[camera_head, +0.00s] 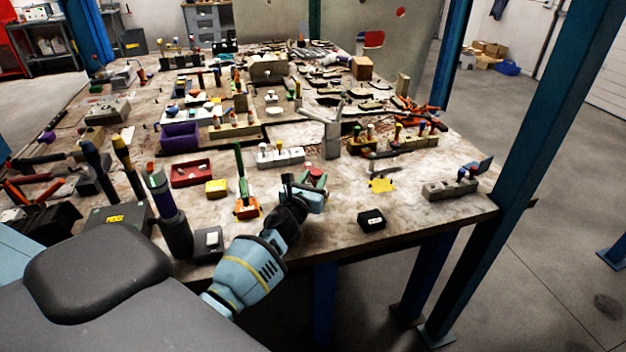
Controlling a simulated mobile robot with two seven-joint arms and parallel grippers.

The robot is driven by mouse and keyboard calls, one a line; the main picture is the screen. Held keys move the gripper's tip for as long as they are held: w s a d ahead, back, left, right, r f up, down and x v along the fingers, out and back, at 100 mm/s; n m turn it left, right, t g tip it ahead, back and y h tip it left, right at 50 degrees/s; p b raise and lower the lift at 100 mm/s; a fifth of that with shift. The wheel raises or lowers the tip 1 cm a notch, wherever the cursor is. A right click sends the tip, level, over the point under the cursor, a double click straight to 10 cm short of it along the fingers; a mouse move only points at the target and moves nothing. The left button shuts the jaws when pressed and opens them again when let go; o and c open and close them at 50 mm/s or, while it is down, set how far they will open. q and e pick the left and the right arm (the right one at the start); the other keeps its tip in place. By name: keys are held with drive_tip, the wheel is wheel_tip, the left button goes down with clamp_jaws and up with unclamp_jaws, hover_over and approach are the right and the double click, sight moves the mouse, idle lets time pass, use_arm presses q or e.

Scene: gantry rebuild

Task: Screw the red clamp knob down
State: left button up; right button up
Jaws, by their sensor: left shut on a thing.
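The red clamp knob (315,173) is a small red piece near the front edge of the workbench, with green parts close by it. My left gripper (313,186) reaches in from the lower left and is shut on the knob. The gripper body and wrist cover the near side of the knob and most of what lies under it, so its thread and height cannot be made out. My right gripper is not in view.
Left of my gripper stand an orange-based green-handled tool (246,208) and a yellow box (216,188). A black box (371,220) and a grey block (449,188) lie to the right. A grey forked stand (331,139) rises behind. Bare benchtop shows around the black box.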

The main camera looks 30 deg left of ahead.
use_arm(q)
drive_tip(key=shift+a+r+m+h, duration=0.2)
drive_tip(key=shift+m+h, duration=0.2)
drive_tip(key=shift+h, duration=0.2)
drive_tip(key=shift+a+f+m+h, duration=0.15)
drive_tip(key=shift+m+h, duration=0.55)
drive_tip(key=shift+h, duration=0.2)
drive_tip(key=shift+a+f+m+h, duration=0.15)
drive_tip(key=shift+m+h, duration=0.35)
drive_tip(key=shift+h, duration=0.5)
drive_tip(key=shift+m+h, duration=0.3)
drive_tip(key=shift+h, duration=0.1)
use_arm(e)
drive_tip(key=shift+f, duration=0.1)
use_arm(q)
drive_tip(key=o, duration=0.8)
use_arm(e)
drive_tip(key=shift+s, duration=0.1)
use_arm(q)
drive_tip(key=shift+s, duration=0.1)
